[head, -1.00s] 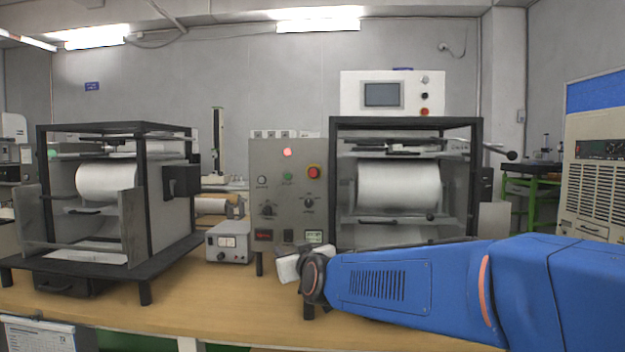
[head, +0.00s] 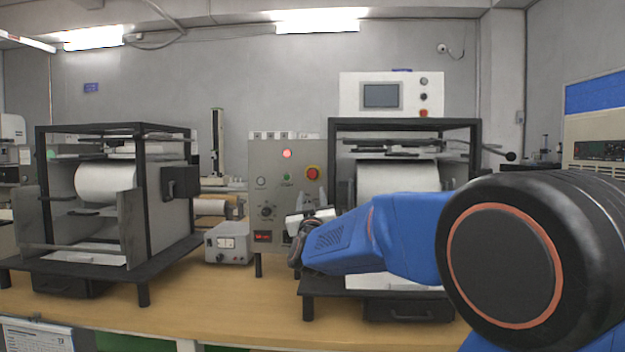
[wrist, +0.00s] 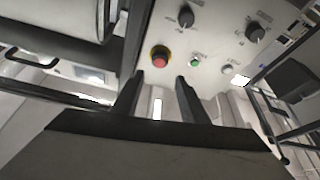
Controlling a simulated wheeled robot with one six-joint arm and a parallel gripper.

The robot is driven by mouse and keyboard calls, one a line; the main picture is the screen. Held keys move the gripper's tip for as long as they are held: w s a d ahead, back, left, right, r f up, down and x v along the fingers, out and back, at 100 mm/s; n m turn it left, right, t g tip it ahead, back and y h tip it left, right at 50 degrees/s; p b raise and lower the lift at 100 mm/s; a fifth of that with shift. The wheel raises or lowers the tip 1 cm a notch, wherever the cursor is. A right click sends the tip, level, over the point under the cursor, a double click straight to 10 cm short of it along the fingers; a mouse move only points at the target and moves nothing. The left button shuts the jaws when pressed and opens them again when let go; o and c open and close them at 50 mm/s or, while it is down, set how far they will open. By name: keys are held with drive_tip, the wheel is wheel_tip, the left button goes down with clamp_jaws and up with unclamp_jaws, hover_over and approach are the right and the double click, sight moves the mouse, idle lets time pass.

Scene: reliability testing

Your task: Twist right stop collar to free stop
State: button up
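The red stop button (head: 312,172) with its yellow collar is at the upper right of the grey control panel (head: 256,182), left of the right machine. In the wrist view the stop (wrist: 160,56) shows upside down, just beyond the fingertips. My gripper (wrist: 159,78) is open and empty, its two dark fingers pointing at the panel with the stop roughly between their tips in the picture. No contact shows. In the head view my gripper (head: 310,214) is below the stop, in front of the panel's lower right; the stop stays uncovered.
A green button (wrist: 195,62), a white button (wrist: 227,69) and black knobs (wrist: 187,18) sit near the stop. The right machine's black frame (head: 400,124) stands close beside the panel. A white box (head: 354,95) on top carries another red button (head: 423,113).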

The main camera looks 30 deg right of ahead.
sight(313, 175)
drive_tip(key=x, duration=1.2)
drive_tip(key=shift+w+d+r, duration=0.1)
drive_tip(key=shift+w+d, duration=0.05)
drive_tip(key=c, duration=0.8)
